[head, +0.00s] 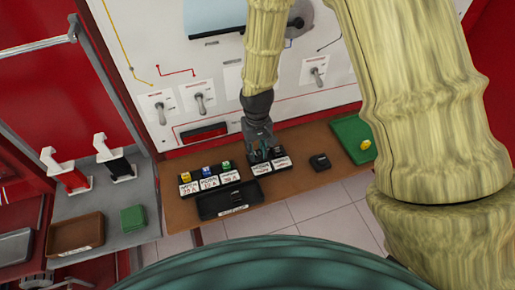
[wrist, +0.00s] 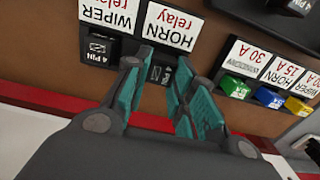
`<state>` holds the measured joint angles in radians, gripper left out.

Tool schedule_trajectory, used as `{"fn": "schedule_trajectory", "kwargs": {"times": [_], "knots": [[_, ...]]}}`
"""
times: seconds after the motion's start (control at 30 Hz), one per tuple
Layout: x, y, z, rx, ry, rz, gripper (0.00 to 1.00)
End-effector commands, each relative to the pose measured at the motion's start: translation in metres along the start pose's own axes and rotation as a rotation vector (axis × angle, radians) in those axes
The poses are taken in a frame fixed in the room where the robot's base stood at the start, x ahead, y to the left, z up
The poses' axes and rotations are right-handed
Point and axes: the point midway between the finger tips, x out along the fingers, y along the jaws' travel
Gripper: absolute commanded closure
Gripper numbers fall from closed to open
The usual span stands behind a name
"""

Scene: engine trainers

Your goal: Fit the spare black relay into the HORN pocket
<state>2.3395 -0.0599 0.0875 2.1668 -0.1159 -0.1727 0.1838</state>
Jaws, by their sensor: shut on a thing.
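My gripper (wrist: 166,78) has teal fingers and is at the HORN pocket, just behind the white HORN relay label (wrist: 171,27). It is shut on a black relay (wrist: 157,74), whose pale pin marking shows between the fingers. The relay is at the HORN place; the fingers hide its lower edge, so I cannot tell whether it is fully seated. The WIPER pocket beside it holds a black 4 PIN relay (wrist: 100,47). In the head view my gripper (head: 261,150) points down at the black relay holder (head: 254,163) on the bench.
A fuse block (head: 209,189) with yellow, blue and green fuses stands left of the relay holder. A black tray (head: 228,203) lies in front. A small black block (head: 320,162) and a green tray (head: 345,132) are to the right. The switch panel (head: 175,85) rises behind the bench (head: 300,180).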

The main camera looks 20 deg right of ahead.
Motion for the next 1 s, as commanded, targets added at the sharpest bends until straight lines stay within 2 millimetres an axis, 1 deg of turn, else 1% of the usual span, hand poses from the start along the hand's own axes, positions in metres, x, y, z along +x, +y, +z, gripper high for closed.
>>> {"fn": "schedule_trajectory", "kwargs": {"times": [0.27, 0.73, 1.0], "knots": [[0.0003, 0.0, 0.0, 0.0, 0.0, 0.0, 0.93], [0.0081, 0.0001, 0.0, 0.0, -0.001, 0.0, 0.93], [0.0089, 0.0, -0.0001, 0.0, 0.0, 0.0, 0.93]]}}
